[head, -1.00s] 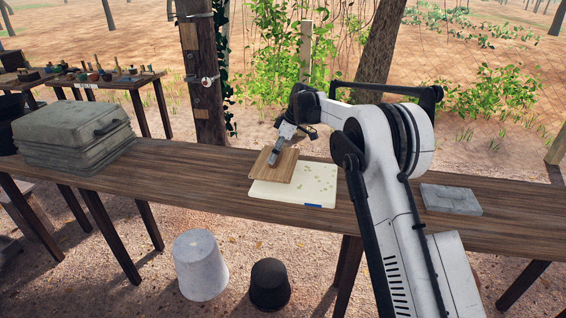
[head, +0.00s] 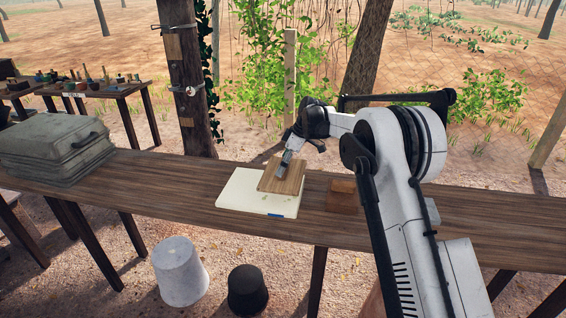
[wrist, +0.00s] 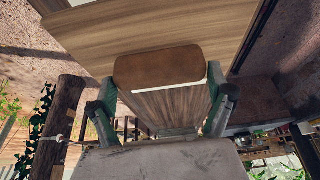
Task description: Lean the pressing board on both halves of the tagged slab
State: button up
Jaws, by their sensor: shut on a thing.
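The pressing board (head: 280,178), a square wooden plate, is over the right and far part of the cream slab (head: 238,190). The slab lies flat on the long table with a blue tag (head: 274,215) on its near edge. The slab's left part is bare. The board looks nearly flat; I cannot tell whether it touches the slab. My gripper (head: 285,165) is above the board and shut on its handle. The wrist view shows the brown handle (wrist: 165,67) between the fingers and wood grain beyond it. The slab part under the board is hidden.
A brown wooden block (head: 342,198) stands right of the slab. Grey stacked cases (head: 50,145) fill the table's left end. A wooden post (head: 187,80) rises behind the table. White (head: 180,270) and black (head: 247,290) buckets stand in front. The table between cases and slab is clear.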

jog(key=shift+a, duration=0.2)
jog(key=shift+f+b, duration=2.45)
jog(key=shift+f, duration=0.85)
jog(key=shift+s+d+f+b, duration=0.1)
jog(key=shift+f+b, duration=0.65)
jog(key=shift+f, duration=0.05)
jog(key=shift+r+p, duration=1.1)
jog(key=shift+r, duration=1.95)
